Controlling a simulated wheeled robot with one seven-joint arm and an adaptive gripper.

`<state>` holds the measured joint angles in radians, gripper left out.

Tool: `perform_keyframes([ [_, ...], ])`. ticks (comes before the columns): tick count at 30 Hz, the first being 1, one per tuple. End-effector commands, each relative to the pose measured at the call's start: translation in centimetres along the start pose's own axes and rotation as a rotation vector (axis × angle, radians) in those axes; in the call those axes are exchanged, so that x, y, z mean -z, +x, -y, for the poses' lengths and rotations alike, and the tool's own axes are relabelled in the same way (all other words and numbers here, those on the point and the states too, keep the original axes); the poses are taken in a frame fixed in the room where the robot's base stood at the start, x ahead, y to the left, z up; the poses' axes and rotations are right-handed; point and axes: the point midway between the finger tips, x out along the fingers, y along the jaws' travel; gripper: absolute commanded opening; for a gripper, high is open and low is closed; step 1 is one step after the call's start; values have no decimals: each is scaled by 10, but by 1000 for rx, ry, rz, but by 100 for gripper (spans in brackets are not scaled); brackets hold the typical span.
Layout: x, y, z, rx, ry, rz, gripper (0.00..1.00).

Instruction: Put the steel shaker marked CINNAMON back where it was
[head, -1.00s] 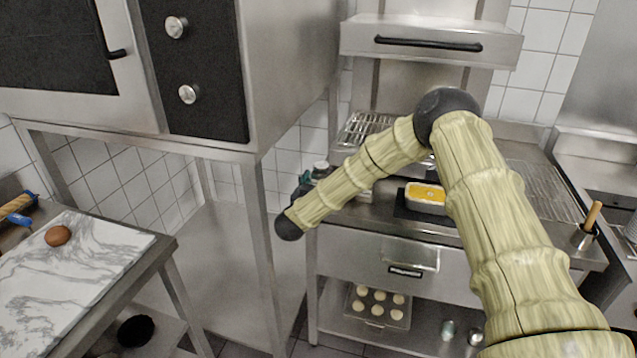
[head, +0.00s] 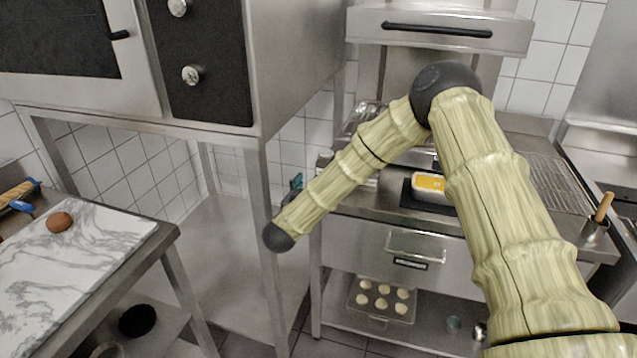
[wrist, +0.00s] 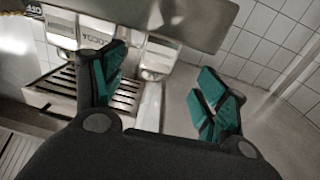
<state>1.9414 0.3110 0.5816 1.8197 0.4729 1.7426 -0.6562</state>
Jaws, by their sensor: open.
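My gripper (wrist: 163,88) is open, its teal-padded fingers spread wide with nothing between the pads.
A slotted steel tray (wrist: 60,85) lies beside the shakers. The counter (head: 365,203) holds a yellow-filled white dish (head: 430,187). The oven stand's leg (head: 262,200) is close to my arm. A marble-topped table (head: 100,250) is at left.

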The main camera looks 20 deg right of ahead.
Motion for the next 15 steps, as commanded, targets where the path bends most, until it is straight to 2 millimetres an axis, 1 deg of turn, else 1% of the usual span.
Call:
perform_keyframes([
  [1,-1,-6,1,2,0,0,73],
  [4,0,-16,1,2,0,0,73],
  [7,0,-21,1,1,0,-1,73],
  [12,0,-23,0,1,0,0,73],
  [14,-4,-25,0,10,-3,6,73],
  [15,-10,-28,1,25,-7,16,73],
])
